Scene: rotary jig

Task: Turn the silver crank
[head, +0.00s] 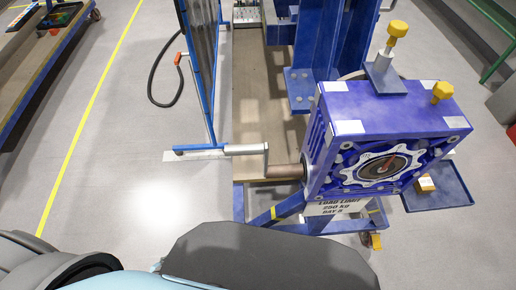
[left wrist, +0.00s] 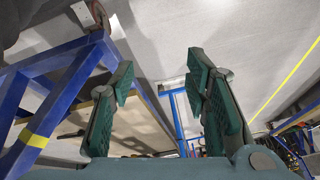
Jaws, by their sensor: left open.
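The silver crank (head: 246,149) is on the left side of a blue gearbox (head: 388,112) in the head view. Its pale handle points left from a short upright arm, which joins a brownish shaft (head: 288,171) entering the gearbox. My left gripper (left wrist: 160,75) shows in the left wrist view with its two green-padded fingers spread apart and nothing between them. The crank cannot be made out clearly in that view, so the gap from gripper to crank cannot be told. Neither gripper's fingers show in the head view.
A blue-framed panel (head: 203,70) stands behind the crank, its foot (head: 200,153) near the handle's end. A black hose with a red fitting (head: 178,58) hangs left of it. A blue stand (left wrist: 70,90) with yellow tape shows in the left wrist view.

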